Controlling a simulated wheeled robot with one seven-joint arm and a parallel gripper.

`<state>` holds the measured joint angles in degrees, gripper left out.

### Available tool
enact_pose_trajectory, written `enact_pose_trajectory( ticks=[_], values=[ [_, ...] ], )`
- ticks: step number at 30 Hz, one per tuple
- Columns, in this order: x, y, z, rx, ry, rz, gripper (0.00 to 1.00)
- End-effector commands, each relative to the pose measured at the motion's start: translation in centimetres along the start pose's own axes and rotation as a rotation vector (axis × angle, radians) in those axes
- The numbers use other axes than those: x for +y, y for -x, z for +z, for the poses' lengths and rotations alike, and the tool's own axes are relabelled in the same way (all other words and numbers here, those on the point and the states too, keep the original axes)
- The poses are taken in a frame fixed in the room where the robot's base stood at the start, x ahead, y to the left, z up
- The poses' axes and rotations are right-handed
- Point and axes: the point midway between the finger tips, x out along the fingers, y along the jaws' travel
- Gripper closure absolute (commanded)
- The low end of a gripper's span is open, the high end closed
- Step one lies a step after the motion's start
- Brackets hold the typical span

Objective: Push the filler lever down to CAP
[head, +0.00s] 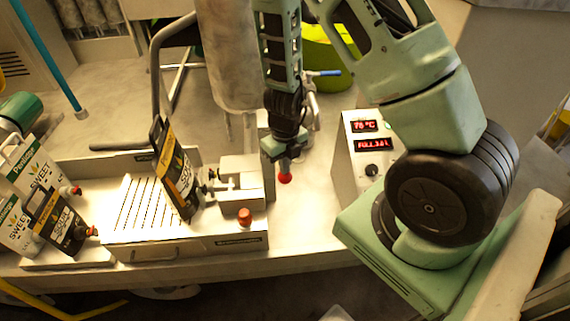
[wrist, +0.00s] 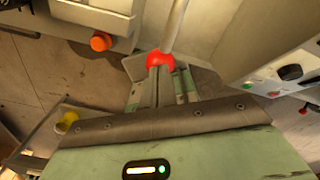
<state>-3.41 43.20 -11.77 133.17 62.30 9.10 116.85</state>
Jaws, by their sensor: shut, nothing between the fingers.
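The filler lever's red ball knob (head: 285,178) shows just below my gripper (head: 284,158) in the head view. In the wrist view the red knob (wrist: 160,60) sits on a pale metal rod (wrist: 175,25), right at the tips of my gripper (wrist: 161,78). My gripper is shut with nothing held between its fingers. I cannot tell whether the fingertips touch the knob. Most of the lever rod is hidden behind my arm in the head view. No CAP mark is readable. The filler (head: 240,185) stands left of my gripper, with a dark pouch (head: 177,180) at its nozzle.
An orange-red button (head: 245,216) is on the filler's front. A control box (head: 361,148) with red displays and a black dial stands right of my gripper. Several pouches (head: 62,222) stand at left. A metal cylinder (head: 228,60) rises behind. Bare counter lies between filler and control box.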

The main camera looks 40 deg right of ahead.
Motion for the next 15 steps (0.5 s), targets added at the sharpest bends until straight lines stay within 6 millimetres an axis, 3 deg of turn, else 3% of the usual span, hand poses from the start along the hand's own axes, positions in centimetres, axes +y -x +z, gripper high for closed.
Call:
enact_pose_trajectory(
  ticks=[15],
  values=[
    [-0.2,-2.6,0.3,-0.001,0.001,-0.001,1.0]
  ],
)
